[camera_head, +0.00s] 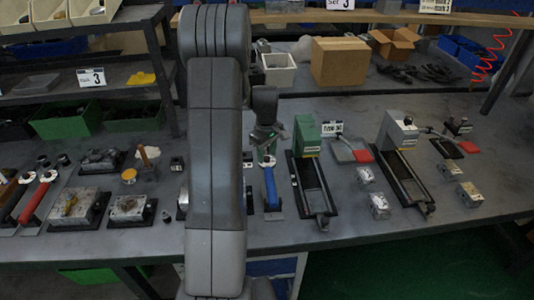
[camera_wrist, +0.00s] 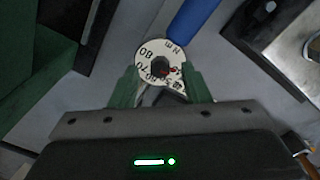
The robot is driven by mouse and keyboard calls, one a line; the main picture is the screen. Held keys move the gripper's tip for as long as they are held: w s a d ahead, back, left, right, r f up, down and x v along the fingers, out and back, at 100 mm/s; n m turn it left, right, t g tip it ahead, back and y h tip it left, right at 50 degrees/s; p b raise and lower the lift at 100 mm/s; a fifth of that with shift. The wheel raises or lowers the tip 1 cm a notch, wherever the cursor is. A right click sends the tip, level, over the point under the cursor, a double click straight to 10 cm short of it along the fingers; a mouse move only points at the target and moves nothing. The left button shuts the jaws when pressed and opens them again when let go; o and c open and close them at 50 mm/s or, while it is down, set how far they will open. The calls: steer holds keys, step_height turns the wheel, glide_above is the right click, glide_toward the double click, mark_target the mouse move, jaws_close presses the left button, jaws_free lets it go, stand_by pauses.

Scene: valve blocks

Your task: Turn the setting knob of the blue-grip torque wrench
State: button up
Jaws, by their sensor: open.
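The blue-grip torque wrench lies on the bench, and its blue grip (camera_head: 270,187) shows just right of my arm in the head view. The grip also shows at the top of the wrist view (camera_wrist: 193,20). My gripper (camera_wrist: 159,72) is open, with one green finger on either side of the dial's lower part. I cannot tell whether the fingers touch it.
A red-grip wrench (camera_head: 38,198) lies at the left. Metal valve blocks (camera_head: 128,207) stand left of my arm. A green-headed fixture (camera_head: 306,135) stands close to the right of my gripper. Small metal blocks (camera_head: 379,205) sit farther right. A cardboard box (camera_head: 340,62) stands behind.

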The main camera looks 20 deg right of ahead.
steer(key=shift+f, duration=0.45)
steer(key=shift+c, duration=0.2)
jaws_close()
